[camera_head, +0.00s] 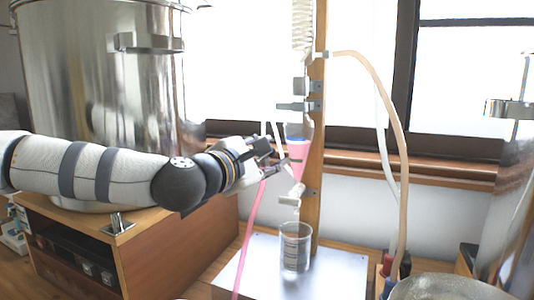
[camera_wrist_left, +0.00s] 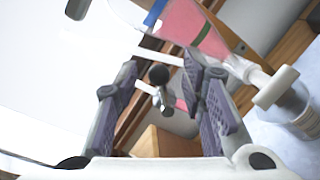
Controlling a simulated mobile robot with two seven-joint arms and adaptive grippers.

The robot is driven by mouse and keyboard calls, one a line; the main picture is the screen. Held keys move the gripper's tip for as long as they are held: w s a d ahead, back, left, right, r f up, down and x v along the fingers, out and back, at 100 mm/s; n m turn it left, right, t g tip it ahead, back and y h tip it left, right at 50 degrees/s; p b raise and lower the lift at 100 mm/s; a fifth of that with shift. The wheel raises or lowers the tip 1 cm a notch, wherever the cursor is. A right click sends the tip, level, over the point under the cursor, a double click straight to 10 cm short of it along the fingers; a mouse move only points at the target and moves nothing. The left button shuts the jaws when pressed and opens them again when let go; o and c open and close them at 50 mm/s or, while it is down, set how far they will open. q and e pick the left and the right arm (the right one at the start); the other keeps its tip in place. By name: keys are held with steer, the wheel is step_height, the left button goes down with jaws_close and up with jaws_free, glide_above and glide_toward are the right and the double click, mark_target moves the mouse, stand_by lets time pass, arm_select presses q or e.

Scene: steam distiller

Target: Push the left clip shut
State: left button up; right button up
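My left gripper (camera_head: 278,158) reaches in from the left, beside the glass separator (camera_head: 298,155) with pink liquid on the wooden post. In the left wrist view its two fingers (camera_wrist_left: 160,75) stand apart with a gap between them. Seen through the gap are a small dark round knob with a metal piece (camera_wrist_left: 160,82) and a bit of pink hose (camera_wrist_left: 181,104). I cannot tell whether this piece is the left clip, or whether a finger touches it. The pink hose (camera_head: 250,225) hangs below the gripper. My right gripper is not in view.
A large steel pot (camera_head: 90,70) stands at the left on a wooden cabinet (camera_head: 170,250). A glass beaker (camera_head: 295,247) stands on a white board (camera_head: 335,270) below the separator. A beige hose (camera_head: 390,110) arches down right of the wooden post (camera_head: 317,130).

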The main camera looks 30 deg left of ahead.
arm_select(q)
steer(key=shift+s, duration=0.15)
steer(key=s, duration=0.7)
steer(key=shift+a+r, duration=0.15)
steer(key=shift+a, duration=0.15)
steer(key=shift+s, duration=0.1)
